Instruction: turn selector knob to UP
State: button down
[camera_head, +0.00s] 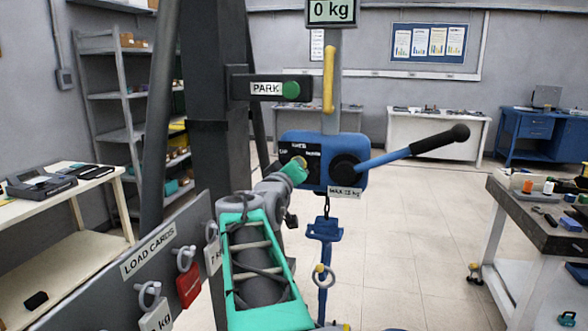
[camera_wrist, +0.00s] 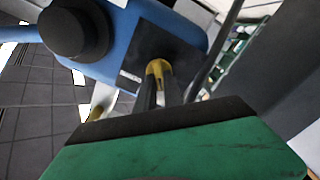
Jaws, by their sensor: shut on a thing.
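The selector knob (camera_wrist: 158,68) is yellow and sits on the black label plate (camera_wrist: 172,45) of a blue box. In the wrist view the dark fingers of my gripper (camera_wrist: 163,88) are closed around the knob. In the head view my gripper (camera_head: 300,164) is at the left part of the blue box (camera_head: 325,144), with a bit of yellow at its tip. The plate has small white labels around the knob, too small to read surely. The knob's exact pointing direction is mostly hidden by my gripper.
A blue lever with a black grip (camera_head: 440,140) sticks out right from the box. A PARK bracket (camera_head: 270,88) and a yellow handle (camera_head: 328,80) are above. A LOAD CARDS board (camera_head: 150,255) with hanging tags is at lower left. A workbench (camera_head: 535,225) stands right.

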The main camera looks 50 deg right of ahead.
dwell(0.4)
jog(key=c, duration=1.5)
grip_release()
jog(key=shift+o, duration=0.2)
jog(key=b+v, duration=0.1)
jog(key=v, duration=0.6)
jog(key=shift+s+a+b, duration=0.2)
jog(key=shift+a+b, duration=0.1)
jog(key=shift+a, duration=0.1)
